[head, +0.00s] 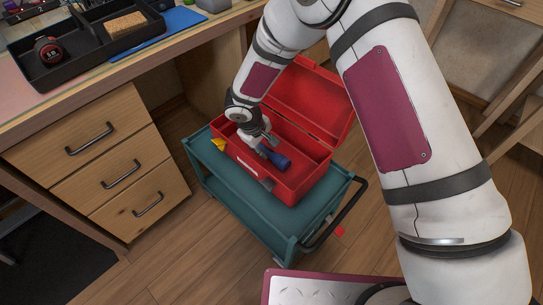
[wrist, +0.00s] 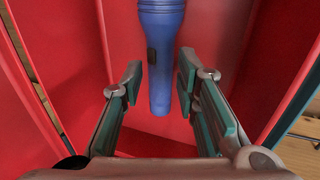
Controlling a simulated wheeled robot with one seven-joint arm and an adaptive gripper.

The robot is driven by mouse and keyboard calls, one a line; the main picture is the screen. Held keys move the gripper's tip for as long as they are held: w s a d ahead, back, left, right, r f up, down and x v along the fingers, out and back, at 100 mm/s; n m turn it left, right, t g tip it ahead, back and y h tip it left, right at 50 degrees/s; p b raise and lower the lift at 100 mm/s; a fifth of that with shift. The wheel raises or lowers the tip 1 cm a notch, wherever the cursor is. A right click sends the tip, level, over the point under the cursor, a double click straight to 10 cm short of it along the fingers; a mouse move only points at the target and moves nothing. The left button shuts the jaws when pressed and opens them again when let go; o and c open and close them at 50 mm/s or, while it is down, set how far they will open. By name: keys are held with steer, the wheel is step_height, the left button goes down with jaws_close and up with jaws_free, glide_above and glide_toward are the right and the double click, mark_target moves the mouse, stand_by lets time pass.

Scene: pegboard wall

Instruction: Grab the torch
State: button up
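The torch is blue, with a dark switch on its side. In the wrist view the torch (wrist: 160,60) lies lengthwise in the red toolbox, its narrow end between my gripper's fingers. My gripper (wrist: 158,85) is open, with a visible gap between each finger and the torch. In the head view the torch (head: 273,156) shows at the front of the open red toolbox (head: 302,182), and my gripper (head: 262,141) reaches down into the box beside it. The torch's wide end is cut off by the top edge of the wrist view.
The toolbox stands on a teal cart (head: 248,212) with a black handle (head: 335,215); its raised lid (head: 308,97) is behind my gripper. A wooden desk with drawers (head: 122,173) is at left, holding a black tray (head: 72,77).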

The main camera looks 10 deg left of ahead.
mark_target(267, 151)
steer(key=b+x, duration=0.1)
steer(key=x, duration=0.2)
steer(key=shift+f, duration=0.25)
jaws_close()
